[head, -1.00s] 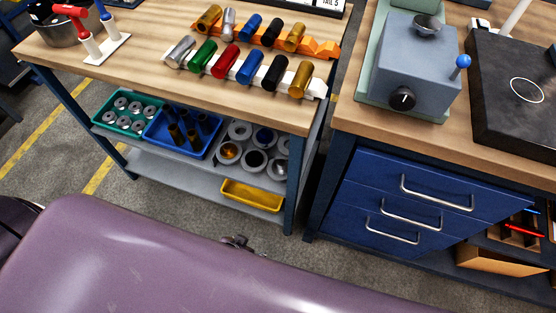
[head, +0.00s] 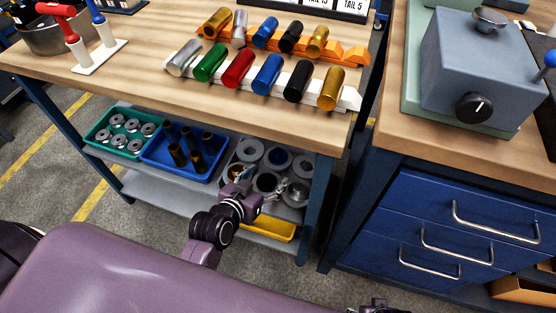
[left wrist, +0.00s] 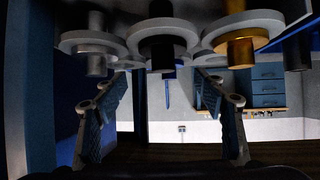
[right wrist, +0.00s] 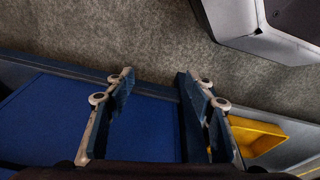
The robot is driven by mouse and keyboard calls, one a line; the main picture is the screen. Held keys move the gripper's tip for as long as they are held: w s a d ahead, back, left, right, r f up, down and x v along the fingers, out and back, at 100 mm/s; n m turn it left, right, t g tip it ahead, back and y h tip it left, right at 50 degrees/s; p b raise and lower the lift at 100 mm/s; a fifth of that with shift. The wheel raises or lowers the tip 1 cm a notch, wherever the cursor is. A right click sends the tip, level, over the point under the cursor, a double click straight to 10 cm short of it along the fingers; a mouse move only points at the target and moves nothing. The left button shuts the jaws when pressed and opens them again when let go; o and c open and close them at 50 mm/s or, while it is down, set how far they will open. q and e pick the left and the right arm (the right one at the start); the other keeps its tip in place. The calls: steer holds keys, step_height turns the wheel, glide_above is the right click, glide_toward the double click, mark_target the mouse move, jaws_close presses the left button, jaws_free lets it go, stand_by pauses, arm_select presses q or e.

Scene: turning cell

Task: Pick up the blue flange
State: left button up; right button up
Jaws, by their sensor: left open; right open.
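The blue flange (head: 281,158), a grey ring with a blue centre, sits in the back row of flanges on the cart's lower shelf. My left gripper (head: 243,180) is in front of that group, near the front row, and covers part of it. In the left wrist view the left gripper (left wrist: 164,85) is open and empty, with a black-hubbed flange (left wrist: 163,45) above the gap between its fingers. I cannot make out the blue flange there. My right gripper (right wrist: 155,80) is open and empty in the right wrist view, over a blue surface.
A gold-hubbed flange (left wrist: 238,42) and a steel one (left wrist: 92,45) flank the black one. A blue bin (head: 186,172), a green bin (head: 97,137) and a yellow tray (head: 275,229) are nearby. The tabletop (head: 140,65) overhangs the shelf; a drawer cabinet (head: 395,207) stands right.

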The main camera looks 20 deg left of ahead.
mark_target(276, 157)
arm_select(q)
steer(key=shift+w+a+r+n+t, duration=0.15)
steer(key=shift+w+r+t, duration=0.15)
steer(key=shift+w, duration=0.25)
steer(key=shift+w+a+r+n+t, duration=0.1)
steer(key=shift+w+r+n+t, duration=0.05)
steer(key=shift+w+t, duration=0.3)
steer(key=shift+w, duration=0.35)
steer(key=shift+w+a+f, duration=0.1)
steer(key=shift+w, duration=0.25)
steer(key=shift+b+x, duration=0.45)
steer(key=shift+x, duration=0.65)
steer(key=w+f, duration=0.1)
steer(key=w+f+b, duration=0.1)
steer(key=shift+w+f, duration=0.2)
steer(key=shift+w, duration=0.2)
steer(key=shift+w+f, duration=0.2)
steer(key=shift+w, duration=0.3)
arm_select(e)
steer(key=r, duration=0.1)
steer(key=w+r, duration=0.1)
steer(key=r, duration=0.1)
steer(key=shift+w+a+r, duration=0.1)
steer(key=shift+w+r, duration=0.2)
steer(key=shift+w, duration=0.1)
